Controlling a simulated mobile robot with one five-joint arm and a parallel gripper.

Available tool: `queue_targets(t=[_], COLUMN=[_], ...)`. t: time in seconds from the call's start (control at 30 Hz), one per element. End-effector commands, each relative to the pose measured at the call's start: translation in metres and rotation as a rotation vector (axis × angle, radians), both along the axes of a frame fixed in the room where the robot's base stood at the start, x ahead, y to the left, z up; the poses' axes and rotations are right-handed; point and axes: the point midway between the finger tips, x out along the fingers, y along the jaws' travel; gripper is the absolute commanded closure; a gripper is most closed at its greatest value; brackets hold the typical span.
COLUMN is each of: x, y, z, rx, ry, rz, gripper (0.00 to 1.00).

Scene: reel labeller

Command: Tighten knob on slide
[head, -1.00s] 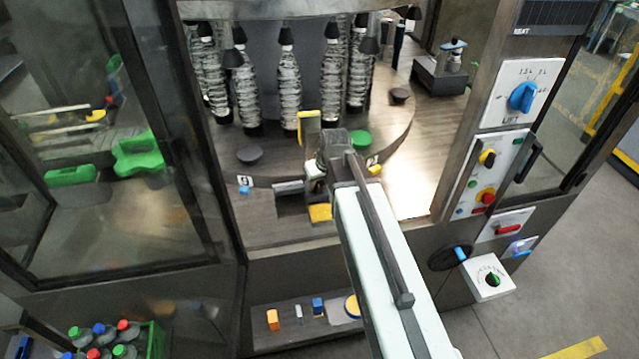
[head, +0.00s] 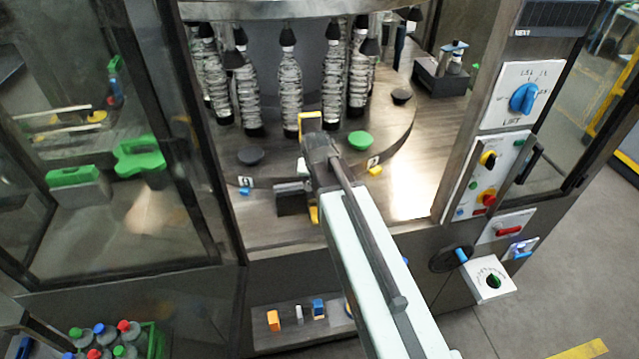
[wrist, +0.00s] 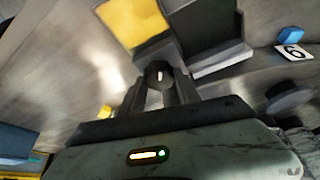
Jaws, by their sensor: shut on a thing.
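The knob (wrist: 158,73) is small and dark with a white mark on its top. In the wrist view it sits between the two fingers of my gripper (wrist: 160,92), which is shut on it. The slide shows there as a dark block (wrist: 208,38) with a yellow plate (wrist: 135,20) beside it. In the head view my gripper (head: 310,172) is over the slide area, and my arm covers the knob. The dark slide block (head: 292,199) shows left of my arm. A yellow plate (head: 310,121) stands just behind my gripper.
Several clear bottles (head: 290,90) stand behind on the round table. A green disc (head: 360,140) and a grey disc (head: 250,156) lie on either side. A control panel (head: 490,175) is at right. A lower shelf (head: 285,335) holds small coloured parts.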

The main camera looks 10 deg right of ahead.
Motion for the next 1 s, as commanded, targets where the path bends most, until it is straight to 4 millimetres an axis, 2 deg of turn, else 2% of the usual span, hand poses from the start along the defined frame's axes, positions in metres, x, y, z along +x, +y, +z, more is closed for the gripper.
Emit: queue_targets(t=[0.6,1.0], x=[0.0033,0.0036], y=[0.0025,0.0026], z=[0.0000,-0.0001], rx=[0.000,0.001], ry=[0.001,0.000], rz=[-0.568,-0.806], gripper=[1.00,1.00])
